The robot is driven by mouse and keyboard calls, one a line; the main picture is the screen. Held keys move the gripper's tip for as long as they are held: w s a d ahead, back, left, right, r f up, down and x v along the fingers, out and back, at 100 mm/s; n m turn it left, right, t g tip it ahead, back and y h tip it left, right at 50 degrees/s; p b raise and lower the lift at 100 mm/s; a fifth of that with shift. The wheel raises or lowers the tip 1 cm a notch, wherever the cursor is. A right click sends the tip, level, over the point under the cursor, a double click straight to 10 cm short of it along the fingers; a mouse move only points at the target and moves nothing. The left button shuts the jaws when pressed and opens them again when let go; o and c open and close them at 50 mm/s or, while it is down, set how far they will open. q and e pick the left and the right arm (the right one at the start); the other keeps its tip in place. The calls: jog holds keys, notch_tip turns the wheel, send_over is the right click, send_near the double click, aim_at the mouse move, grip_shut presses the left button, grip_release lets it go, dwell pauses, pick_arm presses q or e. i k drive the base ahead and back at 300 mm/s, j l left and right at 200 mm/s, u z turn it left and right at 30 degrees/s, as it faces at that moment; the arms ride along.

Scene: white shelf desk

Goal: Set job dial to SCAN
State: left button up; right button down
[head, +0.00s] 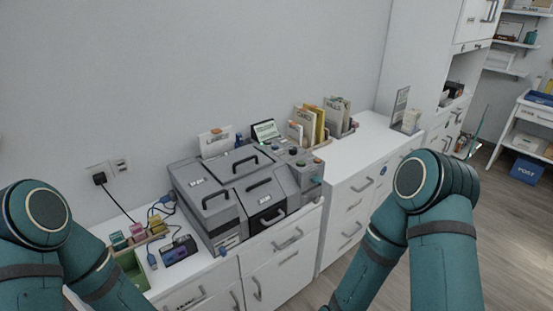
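A grey machine (235,190) with several black-handled lids stands on the white desk in the middle of the head view. Its right-hand panel (304,166) carries several small dark knobs and coloured buttons. A small screen (265,130) stands at its back. The labels are too small to read, so I cannot tell which knob is the job dial or where it points. My teal arms come in from the left and right. Both grippers are outside the view, and neither arm touches the machine.
Folders (318,118) stand behind the machine to the right. The white counter (365,143) on the right is mostly clear.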

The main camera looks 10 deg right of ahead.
aim_at(293, 150)
jog(key=i+l+z, duration=0.5)
jog(key=i+z, duration=0.2)
